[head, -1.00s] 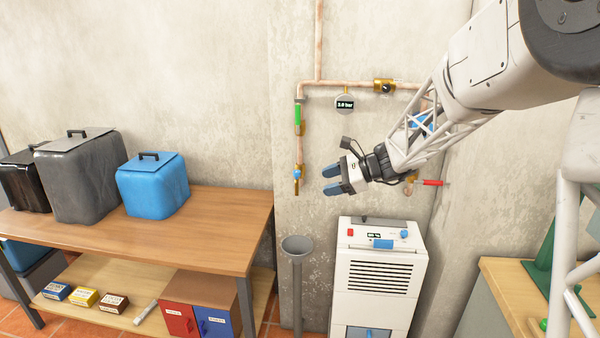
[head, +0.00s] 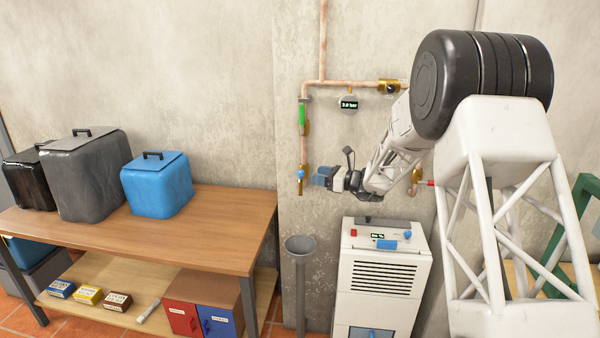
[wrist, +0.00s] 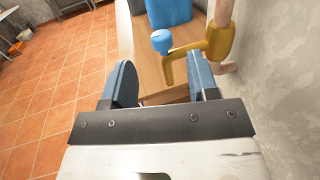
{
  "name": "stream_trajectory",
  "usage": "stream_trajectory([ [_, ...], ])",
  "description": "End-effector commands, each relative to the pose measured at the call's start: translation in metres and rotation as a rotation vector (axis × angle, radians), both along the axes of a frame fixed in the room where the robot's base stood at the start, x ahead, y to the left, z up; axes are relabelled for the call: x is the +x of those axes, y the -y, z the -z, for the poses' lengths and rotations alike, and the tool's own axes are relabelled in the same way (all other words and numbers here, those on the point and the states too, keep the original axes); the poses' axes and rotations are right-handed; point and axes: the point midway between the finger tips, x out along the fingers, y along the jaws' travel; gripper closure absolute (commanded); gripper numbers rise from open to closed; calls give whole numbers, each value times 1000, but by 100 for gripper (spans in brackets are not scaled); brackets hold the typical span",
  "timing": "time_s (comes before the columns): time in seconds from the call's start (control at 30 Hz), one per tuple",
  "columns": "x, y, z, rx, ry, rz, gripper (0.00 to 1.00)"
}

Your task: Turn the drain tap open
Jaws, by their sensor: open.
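The drain tap is a brass fitting with a blue knob (head: 300,174) at the lower end of the left copper pipe on the wall. In the wrist view its brass body (wrist: 219,40) and spout lie just beyond my fingers, and the round blue knob (wrist: 161,40) stands out to the left of the body. My gripper (head: 318,178) is open, with its blue fingers pointing at the tap from the right. In the wrist view the gap between the fingers (wrist: 163,90) is empty and the knob is ahead of it. I cannot tell whether a finger touches the brass.
A grey funnel on a standpipe (head: 299,246) stands below the tap. A white dehumidifier (head: 377,275) stands below my arm. A wooden bench (head: 130,232) with bins is at the left. A pressure gauge (head: 348,104) and brass valve (head: 389,87) are on the pipe above.

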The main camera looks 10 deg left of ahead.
Motion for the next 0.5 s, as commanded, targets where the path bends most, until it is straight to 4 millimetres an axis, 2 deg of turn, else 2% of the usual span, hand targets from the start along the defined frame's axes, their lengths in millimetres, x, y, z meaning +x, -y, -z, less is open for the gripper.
stream_trajectory([
  [0.5,2,-4,0,2,-1,1,46],
])
